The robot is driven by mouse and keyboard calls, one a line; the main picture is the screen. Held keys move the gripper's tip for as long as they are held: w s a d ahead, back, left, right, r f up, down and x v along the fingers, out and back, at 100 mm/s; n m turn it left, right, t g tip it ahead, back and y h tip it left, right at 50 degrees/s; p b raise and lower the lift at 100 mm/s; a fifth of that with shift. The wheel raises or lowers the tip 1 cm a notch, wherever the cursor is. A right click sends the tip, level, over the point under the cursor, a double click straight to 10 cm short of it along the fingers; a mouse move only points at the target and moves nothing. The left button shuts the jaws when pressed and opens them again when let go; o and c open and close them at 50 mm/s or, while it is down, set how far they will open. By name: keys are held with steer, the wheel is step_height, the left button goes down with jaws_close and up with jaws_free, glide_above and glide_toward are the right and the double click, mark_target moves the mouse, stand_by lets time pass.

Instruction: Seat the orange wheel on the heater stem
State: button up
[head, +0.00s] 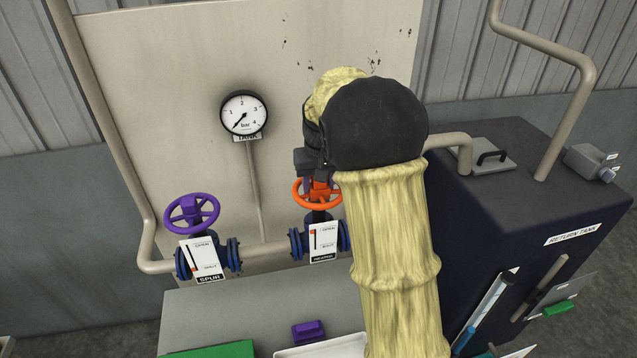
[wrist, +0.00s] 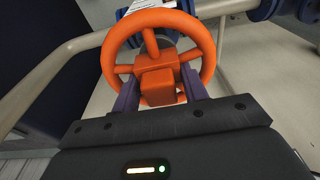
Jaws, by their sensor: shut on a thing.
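The orange wheel (head: 318,193) is at the heater valve (head: 320,238), to the right of the spur valve, in the head view. In the wrist view the orange wheel (wrist: 158,52) fills the upper middle, with its square orange hub block (wrist: 156,82) between the two fingers. My gripper (wrist: 157,88) is shut on that block. In the head view my arm hides much of the gripper, which comes down from above the wheel. The heater stem is hidden under the wheel, and I cannot tell whether the wheel is fully down on it.
A purple wheel (head: 192,213) sits on the spur valve (head: 208,258) to the left. A pressure gauge (head: 243,112) stands on the back panel. The dark return tank (head: 540,210) is at the right. A purple block (head: 308,332) lies on the bench in front.

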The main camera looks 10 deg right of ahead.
steer(key=shift+f, duration=0.1)
steer(key=shift+w+f+b, duration=0.2)
steer(key=shift+f+b, duration=0.15)
steer(key=shift+f, duration=0.1)
steer(key=shift+a, duration=0.1)
steer(key=shift+s, duration=0.1)
steer(key=o, duration=1.4)
steer(key=shift+c, duration=0.2)
steer(key=shift+s+d, duration=0.1)
steer(key=shift+d, duration=0.1)
